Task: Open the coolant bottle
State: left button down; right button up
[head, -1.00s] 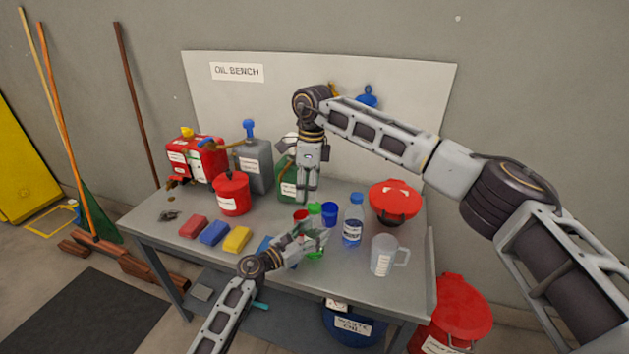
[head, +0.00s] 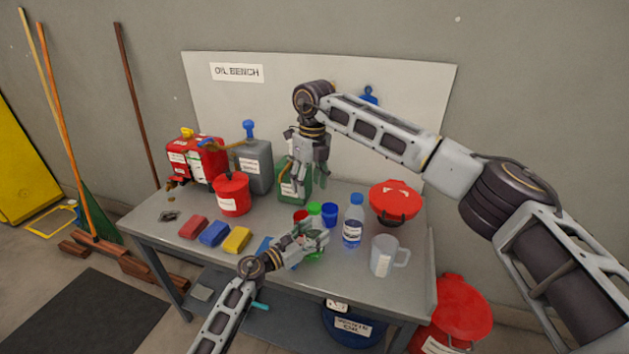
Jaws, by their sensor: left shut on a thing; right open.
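A bottle with a green cap (head: 315,209) and a green lower body (head: 314,255) stands on the bench; I take it as the coolant bottle. My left gripper (head: 320,239) is shut around its middle and hides much of the body and any label. My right gripper (head: 310,182) is open and empty, pointing down. In the picture it is just above and slightly left of the green cap, in front of a green jug; the exact gap cannot be told.
A blue-capped bottle (head: 353,222) and a clear measuring jug (head: 383,256) stand to the right. A red cup (head: 300,217) and a blue cup (head: 330,212) flank the cap. The green jug (head: 297,186) stands behind. Folded cloths (head: 214,233) lie left.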

aim_at(314, 206)
jog(key=m, duration=0.6)
jog(key=shift+w+d+r, duration=0.15)
jog(key=shift+d+r, duration=0.05)
jog(key=m, duration=0.6)
jog(key=shift+d, duration=0.25)
jog(key=m, duration=0.6)
jog(key=shift+d+h, duration=0.15)
jog(key=shift+h, duration=0.15)
jog(key=m, duration=0.6)
jog(key=shift+m, duration=0.3)
jog(key=shift+f, duration=0.15)
jog(key=shift+f, duration=3.9)
jog(key=c, duration=1.1)
